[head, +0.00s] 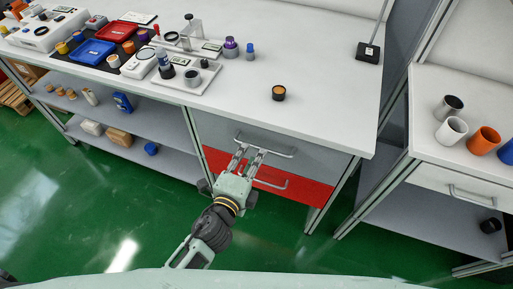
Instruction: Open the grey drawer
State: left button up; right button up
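The grey drawer (318,153) is under the right part of the white worktop, and its front looks closed. Its bar handle (284,154) runs along the front. My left gripper (252,149) is in front of the drawer, with its two fingers apart and their tips at the left part of the handle. I cannot tell whether the fingertips touch the bar. My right gripper is not in view.
A red drawer (306,189) with its own handle is just below. The worktop (320,65) above holds a small dark cup (279,93) and, at left, several devices and jars. A second table (432,172) with cups stands at right. The green floor (110,215) is open.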

aim_at(258, 148)
pick_arm(q)
jog(key=x, duration=0.5)
jog(key=shift+w+d, duration=0.1)
jog(key=shift+w, duration=0.15)
grip_shut()
dwell(0.4)
